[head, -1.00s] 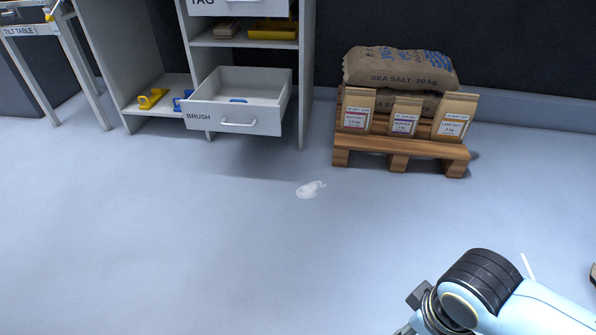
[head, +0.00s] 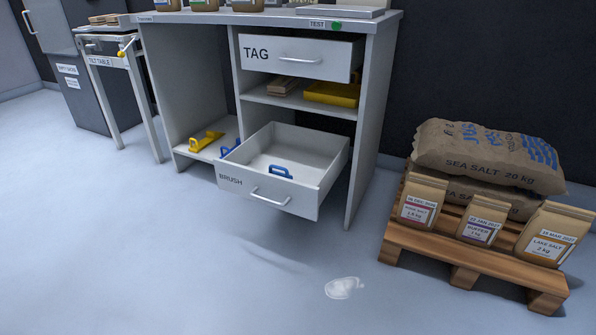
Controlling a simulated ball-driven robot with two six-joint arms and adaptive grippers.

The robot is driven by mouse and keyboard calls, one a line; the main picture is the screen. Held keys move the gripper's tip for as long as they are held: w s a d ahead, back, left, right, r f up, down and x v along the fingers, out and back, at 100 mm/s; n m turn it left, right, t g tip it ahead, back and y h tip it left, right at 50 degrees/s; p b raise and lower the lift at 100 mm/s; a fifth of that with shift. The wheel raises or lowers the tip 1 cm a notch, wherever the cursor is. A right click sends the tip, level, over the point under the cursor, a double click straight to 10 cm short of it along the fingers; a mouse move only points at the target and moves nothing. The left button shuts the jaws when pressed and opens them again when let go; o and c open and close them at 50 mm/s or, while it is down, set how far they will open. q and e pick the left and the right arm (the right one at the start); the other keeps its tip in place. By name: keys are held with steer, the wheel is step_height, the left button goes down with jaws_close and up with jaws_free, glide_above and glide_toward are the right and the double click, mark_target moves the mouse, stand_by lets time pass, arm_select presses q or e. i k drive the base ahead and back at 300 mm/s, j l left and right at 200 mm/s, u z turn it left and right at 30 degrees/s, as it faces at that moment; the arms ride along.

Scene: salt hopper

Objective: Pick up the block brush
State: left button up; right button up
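The drawer labelled BRUSH (head: 238,184) is pulled open from the bench cabinet. A blue handle-shaped thing (head: 280,171) shows inside it, partly hidden by the drawer front, and may be the block brush. On the low shelf to its left lie a yellow-handled thing (head: 206,141) and another blue-handled thing (head: 230,149), partly hidden by the drawer's side. I cannot tell which of these is the block brush. Neither of my grippers shows in the head view.
A yellow case (head: 332,94) lies on the shelf between. A pallet (head: 440,250) with salt sacks and small bags stands at right. A white spill (head: 344,288) lies on the otherwise clear floor. The tilt table (head: 106,62) stands at left.

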mark_target(286, 175)
steer(key=i+l, duration=0.3)
steer(key=i+l+z, duration=0.15)
steer(key=i, duration=0.35)
steer(key=i+l, duration=0.35)
steer(key=i+l+z, duration=0.1)
steer(key=i, duration=0.35)
steer(key=l, duration=0.1)
